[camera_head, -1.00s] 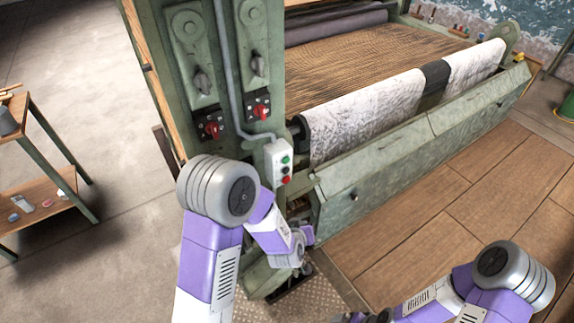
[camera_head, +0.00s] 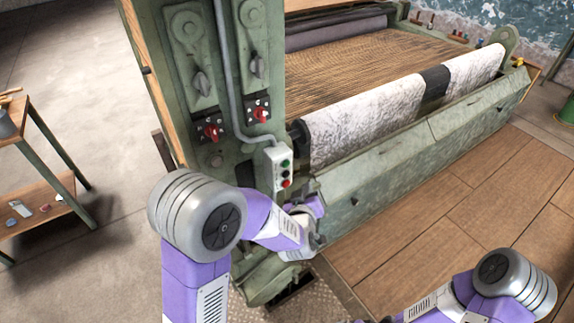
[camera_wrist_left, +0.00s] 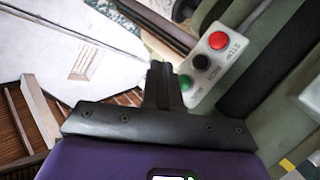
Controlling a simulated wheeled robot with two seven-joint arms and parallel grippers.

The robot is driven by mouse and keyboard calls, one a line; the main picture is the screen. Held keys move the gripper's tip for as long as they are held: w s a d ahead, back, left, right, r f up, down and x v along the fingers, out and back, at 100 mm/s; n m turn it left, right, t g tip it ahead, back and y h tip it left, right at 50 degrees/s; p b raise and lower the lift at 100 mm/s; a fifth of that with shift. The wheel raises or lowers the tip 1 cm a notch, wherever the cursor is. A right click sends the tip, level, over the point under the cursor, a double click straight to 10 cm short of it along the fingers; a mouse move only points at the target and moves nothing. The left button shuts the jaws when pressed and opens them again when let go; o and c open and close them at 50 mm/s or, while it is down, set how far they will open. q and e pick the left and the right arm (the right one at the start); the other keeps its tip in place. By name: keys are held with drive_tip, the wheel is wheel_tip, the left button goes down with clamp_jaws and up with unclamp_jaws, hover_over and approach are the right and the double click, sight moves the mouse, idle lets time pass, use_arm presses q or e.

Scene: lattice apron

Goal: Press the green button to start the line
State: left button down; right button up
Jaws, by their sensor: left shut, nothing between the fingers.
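The white control box (camera_head: 279,167) is on the green machine post. It carries a green button (camera_head: 286,162), a black one below it and a red one at the bottom. In the left wrist view the green button (camera_wrist_left: 185,83) is at the box's near end, just right of my fingertips. My left gripper (camera_wrist_left: 160,68) is shut and empty, its dark fingers beside the green button; a small gap seems to show, but contact is hard to judge. In the head view my left wrist is just below and right of the box, with the fingertips hard to make out. My right gripper is out of view.
Two red rotary switches (camera_head: 210,131) and a grey conduit (camera_head: 228,80) are on the post above the box. The loom's white cloth roll (camera_head: 370,120) and green front panel (camera_head: 420,150) lie to the right. A wooden shelf cart (camera_head: 35,205) stands at left. Plank floor at right is clear.

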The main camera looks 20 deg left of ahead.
sight(286, 164)
use_arm(q)
drive_tip(key=w+a+b, duration=0.1)
drive_tip(key=w+a, duration=0.3)
drive_tip(key=a, duration=0.1)
drive_tip(key=shift+w+a, duration=0.2)
drive_tip(key=shift+a, duration=0.15)
drive_tip(key=shift+a, duration=0.1)
idle(1.8)
drive_tip(key=shift+w+a, duration=0.25)
